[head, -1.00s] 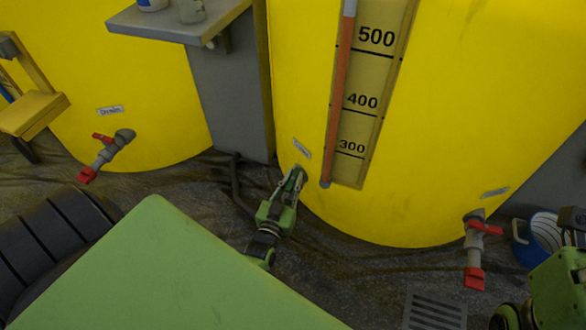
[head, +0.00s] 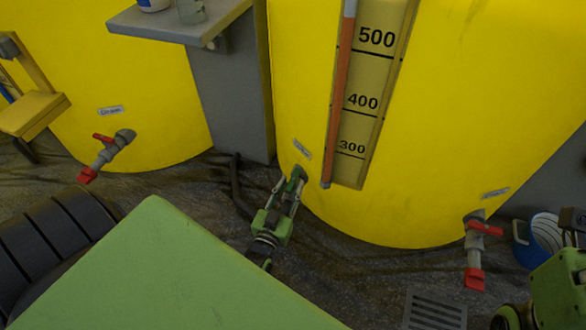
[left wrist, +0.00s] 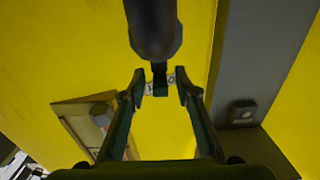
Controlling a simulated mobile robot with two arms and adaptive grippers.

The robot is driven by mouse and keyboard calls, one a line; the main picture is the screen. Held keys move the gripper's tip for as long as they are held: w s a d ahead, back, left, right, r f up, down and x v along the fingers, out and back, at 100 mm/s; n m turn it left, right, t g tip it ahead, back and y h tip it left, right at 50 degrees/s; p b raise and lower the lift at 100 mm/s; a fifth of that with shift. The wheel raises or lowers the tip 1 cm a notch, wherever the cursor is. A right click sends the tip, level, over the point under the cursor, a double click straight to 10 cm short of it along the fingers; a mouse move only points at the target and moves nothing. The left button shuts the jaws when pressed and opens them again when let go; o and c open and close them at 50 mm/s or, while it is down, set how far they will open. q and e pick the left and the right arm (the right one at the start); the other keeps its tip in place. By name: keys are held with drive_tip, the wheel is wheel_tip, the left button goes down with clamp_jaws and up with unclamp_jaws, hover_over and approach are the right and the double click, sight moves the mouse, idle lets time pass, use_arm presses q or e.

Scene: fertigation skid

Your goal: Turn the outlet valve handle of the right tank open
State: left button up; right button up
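The yellow right tank (head: 430,150) fills the right half of the head view. A small outlet pipe (head: 300,172) comes out low on its left side, under a small label. In the left wrist view the dark pipe (left wrist: 153,30) comes down from the top, with a dark green handle piece (left wrist: 159,80) at its end. My left gripper (head: 290,180) is at this outlet. Its two fingers, also in the left wrist view (left wrist: 160,92), stand apart on both sides of the green piece, with gaps visible. My right gripper is not visible; part of my right arm shows at lower right.
Another outlet with a red handle (head: 484,229) is on the tank's right side, near a blue bucket (head: 525,246) and a floor grate (head: 434,312). The left tank (head: 160,80) has a red-handled valve (head: 108,155). A grey shelf stand (head: 232,95) is between the tanks.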

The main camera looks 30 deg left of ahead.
use_arm(q)
drive_tip(key=shift+v, duration=2.4)
